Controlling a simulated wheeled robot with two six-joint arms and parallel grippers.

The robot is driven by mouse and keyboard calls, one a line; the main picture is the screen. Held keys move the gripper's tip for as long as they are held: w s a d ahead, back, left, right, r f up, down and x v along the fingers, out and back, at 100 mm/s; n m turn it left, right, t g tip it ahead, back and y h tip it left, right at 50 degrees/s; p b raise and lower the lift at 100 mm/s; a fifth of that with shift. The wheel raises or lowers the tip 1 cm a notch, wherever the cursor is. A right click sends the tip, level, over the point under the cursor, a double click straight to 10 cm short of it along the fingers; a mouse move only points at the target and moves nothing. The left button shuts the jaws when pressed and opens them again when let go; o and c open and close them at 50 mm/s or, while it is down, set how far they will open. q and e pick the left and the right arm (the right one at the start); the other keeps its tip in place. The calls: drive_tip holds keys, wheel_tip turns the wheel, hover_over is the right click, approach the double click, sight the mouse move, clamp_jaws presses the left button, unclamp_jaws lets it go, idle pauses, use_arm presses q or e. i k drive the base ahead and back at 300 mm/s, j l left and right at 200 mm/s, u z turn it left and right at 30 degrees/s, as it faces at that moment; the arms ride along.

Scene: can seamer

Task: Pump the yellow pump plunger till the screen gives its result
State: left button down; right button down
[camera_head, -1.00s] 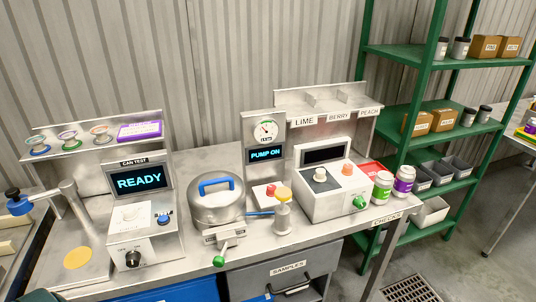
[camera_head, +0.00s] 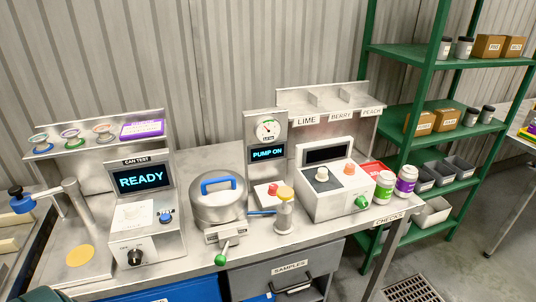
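The yellow pump plunger (camera_head: 285,193) is a round yellow cap on top of a small clear pump cylinder (camera_head: 284,217). A blue hose (camera_head: 261,213) runs left from the pump toward the steel pot with the blue handle (camera_head: 217,201). The screen (camera_head: 267,154) behind it reads "PUMP ON", below a round dial gauge (camera_head: 267,129). Neither of my grippers shows in the head view. Only a dark green piece, perhaps part of my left arm, shows at the bottom left corner.
A can tester screen (camera_head: 140,179) reads "READY" at left. A white box with knobs (camera_head: 335,191) stands close right of the pump, with two labelled jars (camera_head: 384,187) beyond it. A green-knobbed lever (camera_head: 220,260) sticks out in front. A green shelf rack (camera_head: 447,115) stands at right.

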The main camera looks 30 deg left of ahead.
sight(285, 193)
drive_tip(key=i+l+u, duration=0.15)
drive_tip(key=u, duration=0.2)
drive_tip(key=i+l+u, duration=0.1)
drive_tip(key=l+u, duration=0.25)
drive_tip(key=i+l+u, duration=0.1)
drive_tip(key=u, duration=0.2)
drive_tip(key=i+l, duration=0.1)
drive_tip(key=l, duration=0.45)
drive_tip(key=i+l+u, duration=0.15)
drive_tip(key=l, duration=1)
drive_tip(key=i+u, duration=0.05)
